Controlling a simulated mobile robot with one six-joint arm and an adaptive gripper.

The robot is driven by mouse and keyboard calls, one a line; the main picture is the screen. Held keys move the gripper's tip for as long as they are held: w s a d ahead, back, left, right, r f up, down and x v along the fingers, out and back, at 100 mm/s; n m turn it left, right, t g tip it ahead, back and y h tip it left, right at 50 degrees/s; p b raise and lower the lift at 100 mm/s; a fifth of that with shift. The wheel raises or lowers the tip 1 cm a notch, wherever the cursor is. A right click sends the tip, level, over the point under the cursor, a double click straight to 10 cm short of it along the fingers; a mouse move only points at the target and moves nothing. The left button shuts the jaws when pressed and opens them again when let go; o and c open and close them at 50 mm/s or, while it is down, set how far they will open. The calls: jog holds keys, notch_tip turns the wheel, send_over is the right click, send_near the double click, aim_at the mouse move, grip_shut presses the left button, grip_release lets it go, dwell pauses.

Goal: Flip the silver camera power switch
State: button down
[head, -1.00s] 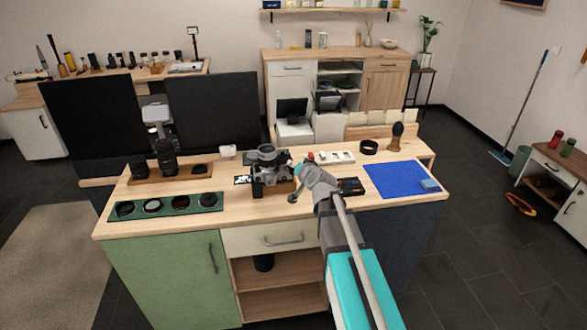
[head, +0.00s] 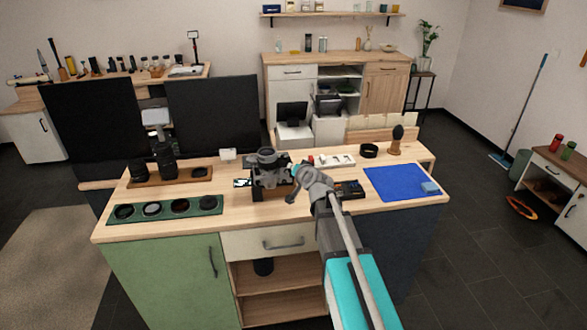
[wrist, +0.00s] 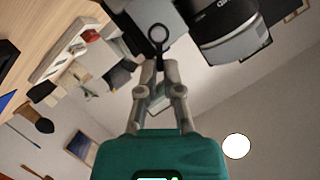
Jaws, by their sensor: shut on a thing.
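The silver camera (head: 266,178) stands on a small wooden block on the worktop, its round top part facing up. In the wrist view its silver and black body and lens (wrist: 225,25) fill the top. My gripper (wrist: 160,66) is at the camera's right side in the head view, where its tips are too small to make out. In the wrist view the fingertips are together on the stem of a small dark ring-shaped part (wrist: 158,34) beside the camera body. This part looks like the power switch. Its setting cannot be read.
A green tray (head: 165,215) with round filters and a wooden tray (head: 195,181) with lenses lie to the left. A white strip (head: 334,160), black ring (head: 369,150) and blue mat (head: 385,183) lie right of the camera. Worktop in front of the camera is mostly clear.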

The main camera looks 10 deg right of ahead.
jog(key=shift+a+r+n+p, duration=0.1)
jog(key=shift+a+n+p, duration=0.05)
jog(key=shift+n+p, duration=0.15)
jog(key=shift+a+r+n+h+p, duration=0.15)
jog(key=shift+a+n+h+p, duration=0.2)
jog(key=shift+n+h, duration=0.3)
jog(key=shift+a+n+h+p, duration=0.25)
jog(key=shift+n+h, duration=0.25)
jog(key=shift+n, duration=0.25)
jog(key=shift+a+n+h+p, duration=0.1)
jog(key=shift+a+n+h, duration=0.3)
jog(key=shift+n, duration=0.3)
jog(key=shift+d+g, duration=0.1)
jog(key=shift+g, duration=0.2)
jog(key=c, duration=0.8)
grip_release()
jog(key=shift+d+m+y, duration=0.3)
jog(key=shift+m+y, duration=0.05)
jog(key=shift+m, duration=0.25)
